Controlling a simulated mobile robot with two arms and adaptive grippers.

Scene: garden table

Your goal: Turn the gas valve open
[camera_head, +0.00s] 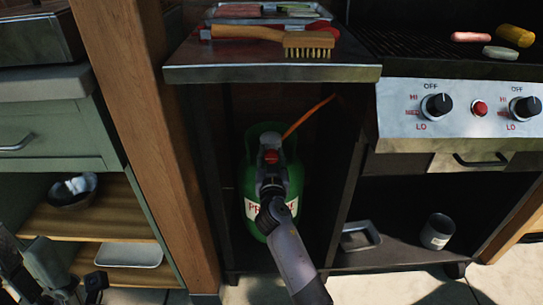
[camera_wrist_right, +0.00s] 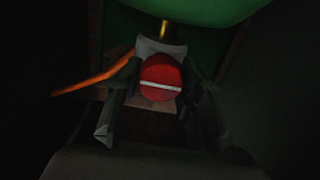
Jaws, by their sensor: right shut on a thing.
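The green gas bottle (camera_head: 294,180) with a white label stands inside the dark cabinet under the side shelf. Its red valve knob (camera_head: 271,157) is at the top, and an orange hose (camera_head: 308,117) runs up from it to the right. My right gripper (camera_head: 270,172) reaches in from below and covers part of the bottle. In the right wrist view, the red valve knob (camera_wrist_right: 161,78) with a white line across it lies between the two fingers, which are shut on it. The white line is nearly level. My left gripper (camera_head: 93,284) is at the lower left edge, only partly in view.
The cabinet's side walls (camera_head: 345,185) stand close on both sides of my right arm. Above is the metal side shelf (camera_head: 270,73) with a brush (camera_head: 306,41). To the right is the grill panel with knobs (camera_head: 437,106). A wooden post (camera_head: 140,130) stands left.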

